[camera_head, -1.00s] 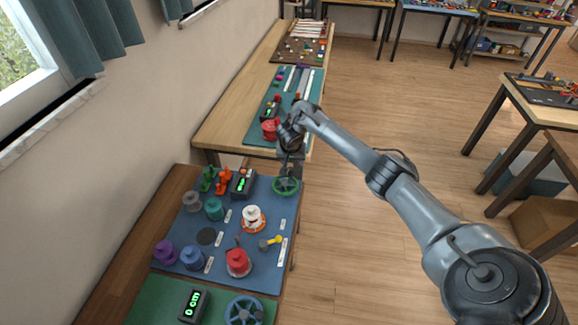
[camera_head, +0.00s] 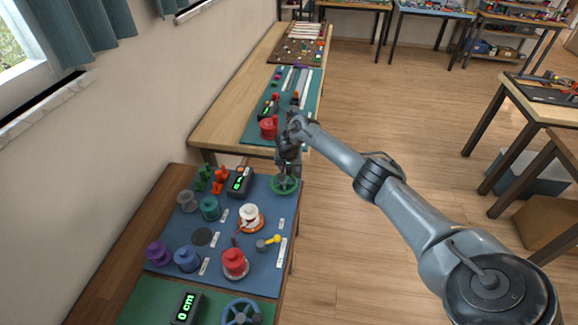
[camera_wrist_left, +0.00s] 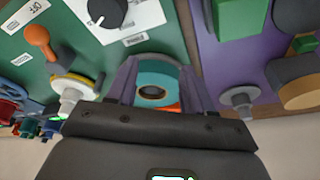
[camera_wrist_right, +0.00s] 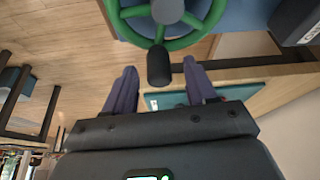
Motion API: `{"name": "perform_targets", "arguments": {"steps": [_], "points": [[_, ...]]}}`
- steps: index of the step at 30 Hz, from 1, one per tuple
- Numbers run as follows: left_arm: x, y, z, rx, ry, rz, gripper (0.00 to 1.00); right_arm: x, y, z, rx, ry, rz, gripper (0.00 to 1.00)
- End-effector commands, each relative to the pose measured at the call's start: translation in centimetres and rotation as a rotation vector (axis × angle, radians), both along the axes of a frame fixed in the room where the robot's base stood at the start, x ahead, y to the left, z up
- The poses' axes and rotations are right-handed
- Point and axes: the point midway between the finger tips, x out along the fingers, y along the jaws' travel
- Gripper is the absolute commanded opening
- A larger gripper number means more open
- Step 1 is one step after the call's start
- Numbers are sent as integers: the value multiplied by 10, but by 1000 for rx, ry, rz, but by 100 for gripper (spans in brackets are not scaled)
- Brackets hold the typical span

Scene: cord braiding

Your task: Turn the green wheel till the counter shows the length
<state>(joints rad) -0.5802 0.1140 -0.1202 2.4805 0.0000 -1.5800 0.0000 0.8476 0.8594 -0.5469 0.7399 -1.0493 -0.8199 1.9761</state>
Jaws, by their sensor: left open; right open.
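The green wheel (camera_head: 284,185) lies at the far right corner of the blue board, with the counter (camera_head: 240,182) to its left. The counter's green digits are too small to read surely. My right gripper (camera_head: 287,168) is over the wheel, pointing down, and hides its far part. In the right wrist view the green wheel (camera_wrist_right: 126,14) has a dark handle (camera_wrist_right: 159,68) that sits between the open fingers of my right gripper (camera_wrist_right: 160,72), with gaps on both sides. My left gripper (camera_wrist_left: 157,68) shows only in its own wrist view, open, with a teal ring-shaped part (camera_wrist_left: 155,80) between or beyond its fingers.
The blue board (camera_head: 214,265) holds several spools, including a red one (camera_head: 235,262) and a white one (camera_head: 250,217). A second counter (camera_head: 187,307) and a blue wheel (camera_head: 240,313) stand on the green board in front. Open floor lies to the right.

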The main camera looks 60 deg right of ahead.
Motion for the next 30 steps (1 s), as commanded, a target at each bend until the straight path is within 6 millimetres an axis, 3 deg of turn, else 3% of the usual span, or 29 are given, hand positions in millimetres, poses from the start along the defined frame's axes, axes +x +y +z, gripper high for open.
{"name": "perform_targets", "arguments": {"steps": [10,21,22,27,30], "points": [[0,0,-1,1,0,0,51,0,-1,-2,0,0,1,56],[0,3,-1,11,0,-6,51,0,-1,-2,0,0,1,0],[0,3,-1,11,0,-7,51,0,-1,-2,0,0,1,25],[0,3,-1,12,0,-8,51,0,-1,-2,0,1,0,0],[0,3,-1,12,0,-7,51,0,-1,-2,0,1,0,0]]}}
